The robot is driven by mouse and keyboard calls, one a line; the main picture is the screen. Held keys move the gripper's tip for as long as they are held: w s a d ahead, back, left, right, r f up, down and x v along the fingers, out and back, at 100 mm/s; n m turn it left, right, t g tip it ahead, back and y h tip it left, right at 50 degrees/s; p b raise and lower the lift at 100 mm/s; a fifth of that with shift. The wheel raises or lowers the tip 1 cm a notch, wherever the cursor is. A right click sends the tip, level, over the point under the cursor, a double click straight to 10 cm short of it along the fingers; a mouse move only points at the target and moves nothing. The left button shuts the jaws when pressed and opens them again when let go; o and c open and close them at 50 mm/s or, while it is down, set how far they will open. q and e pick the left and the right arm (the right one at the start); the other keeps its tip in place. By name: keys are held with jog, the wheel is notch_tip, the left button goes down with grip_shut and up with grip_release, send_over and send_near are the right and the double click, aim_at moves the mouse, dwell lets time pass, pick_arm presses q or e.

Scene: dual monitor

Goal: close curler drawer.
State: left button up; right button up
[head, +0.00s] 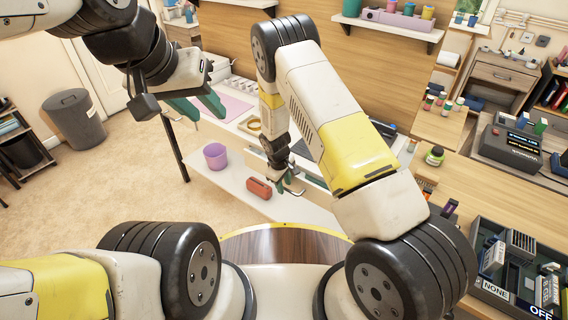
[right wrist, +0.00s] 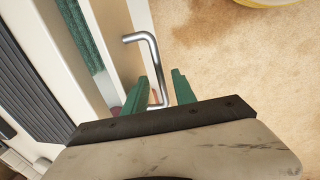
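The curler drawer's pale front panel (right wrist: 115,30) shows in the right wrist view. A bent silver handle (right wrist: 155,62) sticks out from it. A green item (right wrist: 84,38) lies behind the panel, so the drawer appears pulled out some way. My right gripper (right wrist: 160,92) is open, with its green fingers on either side of the handle's near end. I cannot tell whether they touch it. In the head view my right gripper (head: 289,184) is low at the desk's front, partly hidden by my arm. My left gripper (head: 197,107) is open and empty, left of the desk.
A grey trash can (head: 75,118) stands on the carpet at left. A wooden workbench with a tray of parts (head: 480,225) fills the right. The carpet at left is mostly clear.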

grip_shut()
dwell(1.4)
